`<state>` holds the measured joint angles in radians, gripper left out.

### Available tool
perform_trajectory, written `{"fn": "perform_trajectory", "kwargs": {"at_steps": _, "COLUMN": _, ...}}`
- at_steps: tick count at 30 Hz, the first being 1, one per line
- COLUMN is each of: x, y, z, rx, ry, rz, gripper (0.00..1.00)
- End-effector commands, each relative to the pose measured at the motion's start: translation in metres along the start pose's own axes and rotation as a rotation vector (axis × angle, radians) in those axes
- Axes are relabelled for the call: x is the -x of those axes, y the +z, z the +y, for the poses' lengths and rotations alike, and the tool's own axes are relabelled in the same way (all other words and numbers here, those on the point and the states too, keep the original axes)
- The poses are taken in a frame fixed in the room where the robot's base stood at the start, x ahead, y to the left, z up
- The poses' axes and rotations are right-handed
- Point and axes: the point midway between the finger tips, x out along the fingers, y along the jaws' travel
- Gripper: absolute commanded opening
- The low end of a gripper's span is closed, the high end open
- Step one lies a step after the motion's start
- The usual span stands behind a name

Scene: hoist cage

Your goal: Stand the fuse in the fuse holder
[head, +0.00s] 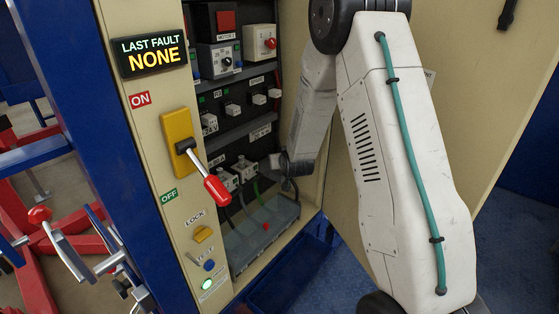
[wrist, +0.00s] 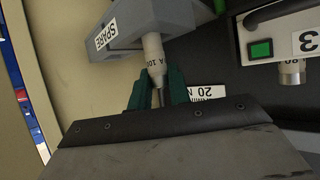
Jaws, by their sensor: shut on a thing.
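A pale, cylindrical fuse (wrist: 153,50) with dark print on it stands out in the middle of the wrist view. My gripper (wrist: 157,86) is shut on its near end, with one teal finger on each side. The fuse's far end meets a grey block (wrist: 170,20) with a SPARE label; I cannot tell whether it sits in the block or only overlaps it. In the head view my gripper (head: 288,166) is dark, low inside the cabinet, and the fuse is hidden. I cannot tell for sure which part is the fuse holder.
In the head view, shelves of labelled devices (head: 235,110) line the cabinet. A lever with a red handle (head: 217,190) sticks out at its left front. A grey trough (head: 255,240) lies below.

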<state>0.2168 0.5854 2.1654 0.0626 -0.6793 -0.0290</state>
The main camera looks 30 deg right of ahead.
Motion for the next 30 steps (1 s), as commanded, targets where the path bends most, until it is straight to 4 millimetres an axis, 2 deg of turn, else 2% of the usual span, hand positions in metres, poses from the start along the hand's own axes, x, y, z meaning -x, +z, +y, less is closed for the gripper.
{"fn": "perform_trajectory", "kwargs": {"at_steps": 2, "x": -0.004, "y": 0.008, "z": 0.0, "rx": 0.0, "ry": 0.0, "rz": -0.001, "gripper": 0.0}}
{"fn": "perform_trajectory", "kwargs": {"at_steps": 12, "x": -0.005, "y": 0.01, "z": -0.002, "rx": 0.001, "ry": -0.002, "rz": 0.001, "gripper": 0.0}}
{"fn": "perform_trajectory", "kwargs": {"at_steps": 13, "x": -0.005, "y": 0.01, "z": -0.002, "rx": 0.001, "ry": -0.002, "rz": 0.001, "gripper": 0.22}}
{"fn": "perform_trajectory", "kwargs": {"at_steps": 15, "x": -0.005, "y": 0.01, "z": -0.002, "rx": 0.001, "ry": -0.002, "rz": 0.001, "gripper": 0.41}}
{"fn": "perform_trajectory", "kwargs": {"at_steps": 26, "x": -0.003, "y": 0.006, "z": -0.002, "rx": 0.001, "ry": -0.002, "rz": 0.002, "gripper": 0.41}}
{"fn": "perform_trajectory", "kwargs": {"at_steps": 30, "x": 0.017, "y": 0.006, "z": -0.002, "rx": 0.001, "ry": -0.002, "rz": 0.002, "gripper": 0.41}}
